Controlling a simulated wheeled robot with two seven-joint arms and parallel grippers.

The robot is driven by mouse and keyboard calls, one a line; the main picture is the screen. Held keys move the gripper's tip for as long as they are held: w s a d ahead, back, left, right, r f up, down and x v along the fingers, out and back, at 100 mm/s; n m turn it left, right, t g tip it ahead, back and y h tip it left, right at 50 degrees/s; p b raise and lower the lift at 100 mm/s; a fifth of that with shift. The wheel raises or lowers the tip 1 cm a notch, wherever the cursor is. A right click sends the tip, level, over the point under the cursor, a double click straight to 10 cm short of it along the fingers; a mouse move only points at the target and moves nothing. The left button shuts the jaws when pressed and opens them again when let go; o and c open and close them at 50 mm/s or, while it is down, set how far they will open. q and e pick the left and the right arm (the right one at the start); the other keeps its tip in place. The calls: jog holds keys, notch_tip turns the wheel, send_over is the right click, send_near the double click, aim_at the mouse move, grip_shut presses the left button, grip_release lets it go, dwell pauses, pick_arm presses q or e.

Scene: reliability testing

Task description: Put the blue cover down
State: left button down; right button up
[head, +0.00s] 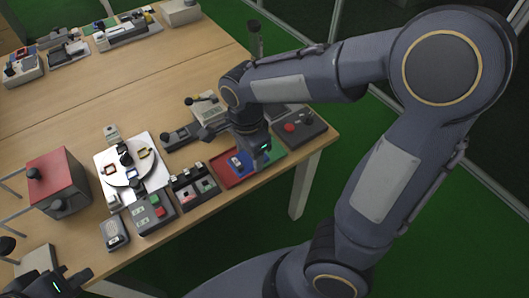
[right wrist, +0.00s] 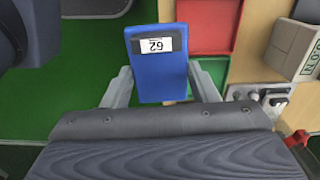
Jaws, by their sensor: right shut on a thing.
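The blue cover (right wrist: 157,82), a flat blue block with a white label reading 62, is between the fingers of my right gripper (right wrist: 162,88) in the right wrist view. In the head view, the right gripper (head: 250,165) is low over the red tray (head: 222,178) and the green tray (head: 277,156) at the table's front edge. A small blue piece with a light label (head: 238,163) shows beside it, apparently the cover. I cannot tell whether the cover touches a tray. My left gripper (head: 60,284) is at the bottom left; its fingers are unclear.
A grey box with a red button (head: 300,126) stands right of the trays.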

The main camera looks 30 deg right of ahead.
jog(key=shift+w+d+f, duration=0.1)
jog(key=shift+d+f, duration=0.1)
jog(key=w+d+f, duration=0.8)
jog(key=w, duration=0.1)
jog(key=shift+d+f, duration=0.35)
jog(key=shift+d, duration=0.05)
jog(key=shift+w+d+f+b, duration=0.15)
jog(key=shift+f, duration=0.85)
jog(key=shift+w+d+f+b, duration=0.1)
jog(key=shift+d+f+b, duration=0.05)
jog(key=shift+f, duration=0.85)
jog(key=o, duration=0.5)
jog(key=shift+f, duration=0.2)
jog(key=o, duration=0.5)
jog(key=shift+r, duration=0.1)
jog(key=shift+c, duration=0.2)
